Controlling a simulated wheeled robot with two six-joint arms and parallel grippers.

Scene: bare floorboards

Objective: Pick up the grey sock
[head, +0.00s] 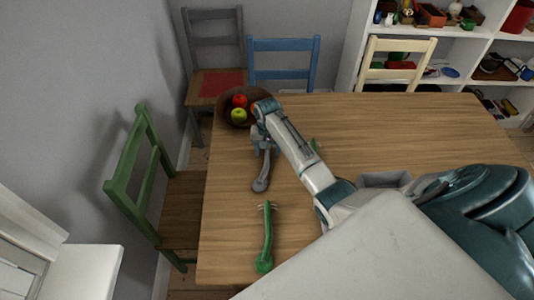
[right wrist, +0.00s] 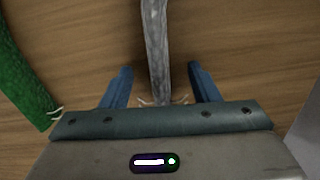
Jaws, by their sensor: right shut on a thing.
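The grey sock (head: 262,178) is a long, narrow grey shape near the left part of the wooden table, its rounded end toward the near side. My right gripper (head: 263,143) is over its far end. In the right wrist view the sock (right wrist: 157,45) runs between the two blue fingers of the right gripper (right wrist: 160,85), which is shut on it. Whether the sock is off the tabletop I cannot tell. My left gripper is not in view.
A green sock-like item (head: 266,240) lies nearer on the table (head: 410,130). A brown fruit bowl (head: 226,110) stands just beyond the gripper. Chairs, including a green one (head: 130,180), surround the table. The table's far right is clear.

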